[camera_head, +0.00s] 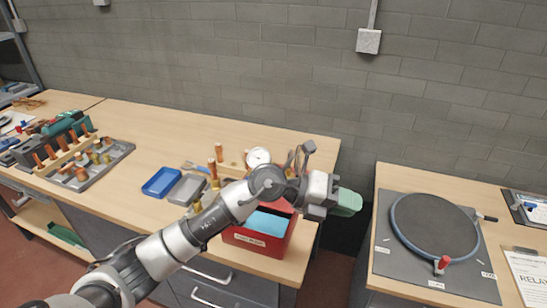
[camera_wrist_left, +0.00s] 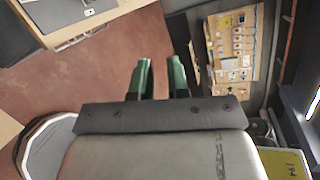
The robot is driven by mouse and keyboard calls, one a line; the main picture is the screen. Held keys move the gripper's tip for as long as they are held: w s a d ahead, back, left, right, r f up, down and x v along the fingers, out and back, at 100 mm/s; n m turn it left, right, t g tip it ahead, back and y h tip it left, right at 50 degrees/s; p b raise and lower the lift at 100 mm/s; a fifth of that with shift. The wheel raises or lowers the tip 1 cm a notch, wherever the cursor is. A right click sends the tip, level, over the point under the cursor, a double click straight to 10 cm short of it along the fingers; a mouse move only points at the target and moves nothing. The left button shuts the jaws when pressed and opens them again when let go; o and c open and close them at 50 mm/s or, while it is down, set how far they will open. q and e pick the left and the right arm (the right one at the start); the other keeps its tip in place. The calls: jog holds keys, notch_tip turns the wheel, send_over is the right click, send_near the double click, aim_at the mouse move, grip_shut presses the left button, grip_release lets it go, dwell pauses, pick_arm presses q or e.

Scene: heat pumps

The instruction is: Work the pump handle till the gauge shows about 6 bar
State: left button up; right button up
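A white round gauge (camera_head: 258,156) stands at the back right of the left workbench; its needle is too small to read. A dark grey lever-like part (camera_head: 309,147) sticks up just right of the gauge; I cannot tell whether it is the pump handle. A red box (camera_head: 266,247) with light blue contents stands at the bench's front right corner, and my left arm crosses in front of it and hides much of the pump area. My left gripper (camera_head: 346,202) is past the bench's right end, over the gap. In the left wrist view its two green fingers (camera_wrist_left: 161,80) are apart with nothing between them.
A blue tray (camera_head: 162,182) and a grey tray (camera_head: 187,188) lie left of my arm, with copper fittings (camera_head: 75,165) further left. A second bench (camera_head: 385,185) at right carries a round dark turntable (camera_head: 435,224) with a red knob. A gap separates the benches.

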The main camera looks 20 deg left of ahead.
pick_arm(q)
jog(key=w+a+y, duration=0.2)
jog(key=a+y, duration=0.3)
jog(key=w+a+y, duration=0.3)
jog(key=a+y, duration=0.1)
jog(key=a, duration=0.2)
jog(key=w+a+r+n+t+y, duration=0.1)
jog(key=w+a+y, duration=0.2)
jog(key=a+y, duration=0.2)
jog(key=shift+a+y, duration=0.3)
jog(key=shift+a, duration=0.55)
jog(key=shift+f+b, duration=0.95)
jog(key=shift+f, duration=1.15)
